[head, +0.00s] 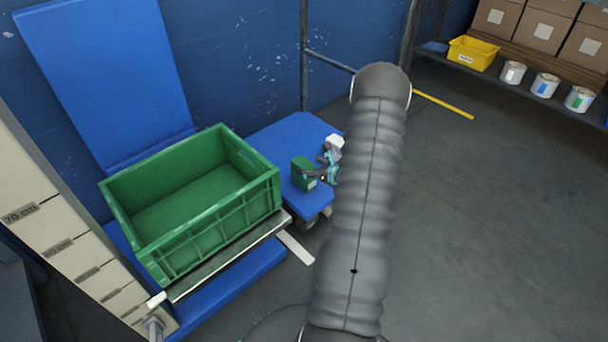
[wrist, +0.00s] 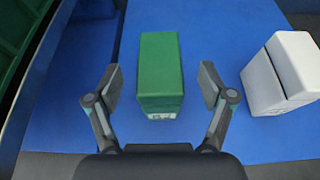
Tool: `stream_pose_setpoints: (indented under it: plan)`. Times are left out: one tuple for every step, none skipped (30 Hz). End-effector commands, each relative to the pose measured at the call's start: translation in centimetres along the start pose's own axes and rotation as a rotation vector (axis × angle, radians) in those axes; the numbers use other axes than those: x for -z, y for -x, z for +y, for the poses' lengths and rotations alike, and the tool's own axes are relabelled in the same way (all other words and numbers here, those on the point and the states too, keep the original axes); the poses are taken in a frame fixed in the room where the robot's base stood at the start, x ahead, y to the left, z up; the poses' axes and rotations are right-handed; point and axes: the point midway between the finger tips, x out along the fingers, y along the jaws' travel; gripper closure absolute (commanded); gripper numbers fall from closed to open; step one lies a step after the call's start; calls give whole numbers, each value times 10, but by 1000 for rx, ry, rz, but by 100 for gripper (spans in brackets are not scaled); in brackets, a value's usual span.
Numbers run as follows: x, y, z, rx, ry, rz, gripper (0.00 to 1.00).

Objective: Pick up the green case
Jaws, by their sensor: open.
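The green case (head: 303,172) stands on a blue platform (head: 275,140) right of the green crate in the head view. In the wrist view the green case (wrist: 161,70) is upright, with a pale label low on its near face. My gripper (wrist: 161,88) is open, with one finger on each side of the case and gaps to both. The fingers reach beside its near part. In the head view my gripper (head: 327,168) is beside the case, partly hidden by my arm.
A white case (wrist: 277,78) stands close to the right finger on the blue platform. A large empty green crate (head: 205,240) is to the left. Shelves with boxes, a yellow bin (head: 472,53) and cans are at the back right. The grey floor at right is clear.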

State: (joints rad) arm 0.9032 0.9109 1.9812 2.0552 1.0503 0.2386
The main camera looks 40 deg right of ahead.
Motion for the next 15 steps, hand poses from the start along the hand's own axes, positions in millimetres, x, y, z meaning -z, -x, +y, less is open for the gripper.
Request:
stream_pose_setpoints:
  plan:
    - [0, -5, 1, -2, 0, 0, 19]
    - [0, -7, 1, -1, 0, 0, 19]
    - [0, -9, 1, -1, 0, 0, 19]
    - [0, -10, 1, -1, 0, 0, 19]
    - [0, -11, 0, -1, 0, 0, 19]
    - [0, -13, 0, -1, 1, 0, 19]
    - [0, -16, 1, -2, 1, 0, 19]
    - [-1, -19, 1, -2, 1, 1, 19]
    - [0, -24, 2, -3, 1, 1, 19]
    - [-1, -29, 2, -3, 0, 1, 19]
    - [-1, -33, 1, -3, 1, 1, 19]
    - [-2, -39, 1, -3, 1, 1, 19]
    - [-2, -44, 2, -4, 1, 0, 19]
    - [-2, -48, 1, -3, 1, 0, 19]
    - [-1, -52, 1, -3, 1, 1, 19]
